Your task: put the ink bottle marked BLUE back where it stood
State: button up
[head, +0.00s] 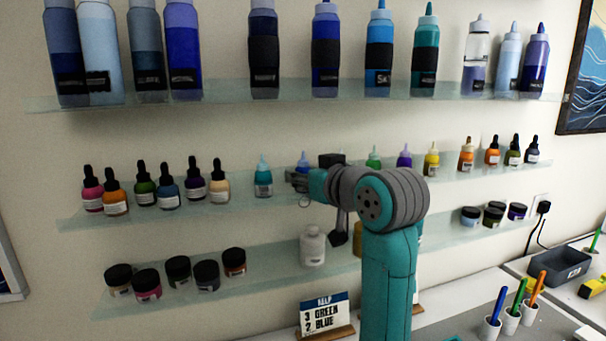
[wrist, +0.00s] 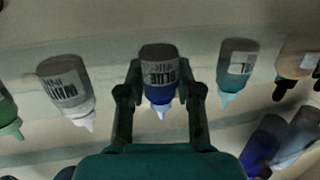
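The ink bottle marked BLUE (wrist: 161,78) has a dark blue body and pale blue tip, and appears upside down in the wrist view. In the head view only its blue top (head: 303,160) shows above my gripper (head: 297,180). In the wrist view the fingers of my gripper (wrist: 160,82) close in on both sides of the bottle and look shut on it. The bottle is upright at the middle shelf (head: 225,209), in line with its neighbours. Whether its base touches the shelf is hard to tell.
A teal bottle (wrist: 237,72) and a white-labelled bottle (wrist: 68,88) flank the BLUE bottle, with small gaps. The teal one also shows in the head view (head: 263,182). Jars and a white bottle (head: 313,247) stand on the lower shelf. Large bottles fill the top shelf. A sign (head: 325,315) stands below.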

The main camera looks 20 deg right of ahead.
jog(key=o, duration=0.3)
jog(key=shift+r, duration=0.1)
jog(key=shift+s+d+r, duration=0.1)
jog(key=shift+s, duration=0.15)
jog(key=v, duration=1.1)
jog(key=shift+s, duration=0.3)
